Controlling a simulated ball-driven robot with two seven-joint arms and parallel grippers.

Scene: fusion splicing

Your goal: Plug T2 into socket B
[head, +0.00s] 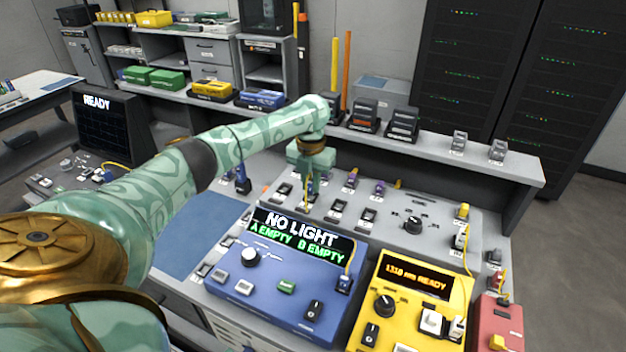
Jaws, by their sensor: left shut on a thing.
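My left gripper (311,176) reaches over the grey panel (440,215) behind the blue meter. It points down and is shut on a small plug (309,188), which is mostly hidden by the fingers; its label cannot be read. The blue meter (235,282) has a screen (295,235) reading "NO LIGHT" and showing A and a second socket as empty. I cannot tell which socket is B. Small sockets (336,206) sit in rows on the panel, and purple plugs (379,188) stand behind them. My right gripper is not in view.
A yellow box (410,300) reading "1310 nm READY" stands right of the meter, with a yellow cable (467,255) rising behind it. A red box (500,325) is at its right. A blue mat (195,235) lies left, partly under my arm. A raised shelf (480,165) borders the back.

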